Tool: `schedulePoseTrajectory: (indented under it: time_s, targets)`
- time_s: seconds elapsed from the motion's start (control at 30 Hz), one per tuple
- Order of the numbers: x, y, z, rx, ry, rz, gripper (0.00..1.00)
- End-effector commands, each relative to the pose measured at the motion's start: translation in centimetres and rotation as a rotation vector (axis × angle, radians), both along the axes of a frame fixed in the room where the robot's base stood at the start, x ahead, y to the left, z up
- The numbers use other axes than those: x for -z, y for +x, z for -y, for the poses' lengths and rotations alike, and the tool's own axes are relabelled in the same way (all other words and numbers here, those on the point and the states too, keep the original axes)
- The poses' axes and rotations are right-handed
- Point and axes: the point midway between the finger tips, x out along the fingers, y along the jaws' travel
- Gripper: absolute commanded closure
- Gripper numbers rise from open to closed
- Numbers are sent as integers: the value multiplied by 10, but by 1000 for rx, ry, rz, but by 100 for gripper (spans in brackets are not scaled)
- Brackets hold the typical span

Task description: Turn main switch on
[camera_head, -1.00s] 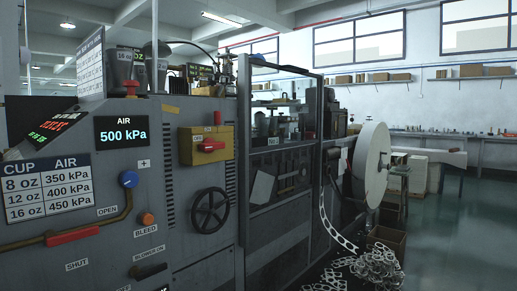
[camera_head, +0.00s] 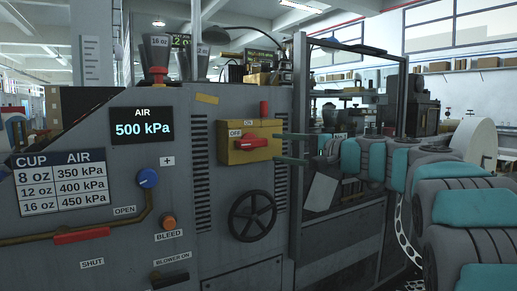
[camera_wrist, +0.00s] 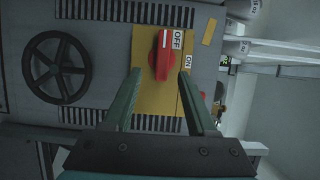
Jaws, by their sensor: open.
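The main switch is a red handle (camera_head: 252,143) on a yellow box (camera_head: 238,157) on the grey machine front. The handle lies level, with its left end by the OFF label (camera_head: 235,133); the ON label (camera_head: 250,122) is above it. My gripper (camera_head: 278,147) is just right of the box, its two green fingers open and pointing left towards the panel. In the wrist view the red handle (camera_wrist: 161,58) stands upright in the picture, its lower end in the gap between the fingertips (camera_wrist: 160,74). The fingers hold nothing; I cannot tell whether either touches the box.
A black handwheel (camera_head: 252,215) sits below the yellow box. A blue knob (camera_head: 147,178), an orange bleed button (camera_head: 168,222) and a red valve lever (camera_head: 80,235) are to the left. A red knob (camera_head: 264,108) rises at the box's top. A framed window bay (camera_head: 330,200) stands right.

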Motion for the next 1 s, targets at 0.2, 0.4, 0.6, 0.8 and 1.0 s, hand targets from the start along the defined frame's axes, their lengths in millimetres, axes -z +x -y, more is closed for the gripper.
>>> schedulePoseTrajectory:
  time_s: [0.2,0.4,0.6,0.8,1.0]
  targets:
    - [-5,13,-19,-2,8,6,43]
    - [-5,30,-45,-3,6,7,43]
    - [-3,42,-60,2,8,4,43]
    - [-3,44,-64,0,9,5,43]
    - [-3,43,-64,0,9,5,49]
